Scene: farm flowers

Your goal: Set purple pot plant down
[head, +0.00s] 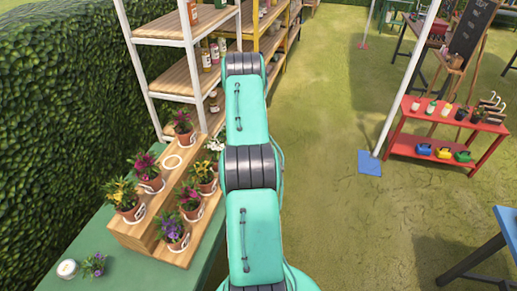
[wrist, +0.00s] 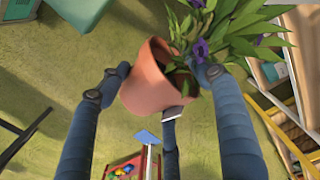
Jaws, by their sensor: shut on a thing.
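The purple pot plant (wrist: 152,78) is in my gripper (wrist: 162,82) in the wrist view. It has a terracotta pot, long green leaves and purple flowers. The dark fingers are shut around the pot, and it appears tilted in this view, with grass behind it. In the head view my arm hides the gripper and the held plant. A stepped wooden stand (head: 125,232) on a green table (head: 128,275) bears several potted flowers.
Another purple-flowered pot (head: 172,234) stands on the lower step. A small purple plant (head: 95,264) and a white round item (head: 67,269) are on the table. A white shelf (head: 168,75) rises behind; a hedge (head: 60,110) borders the left. Open grass lies to the right.

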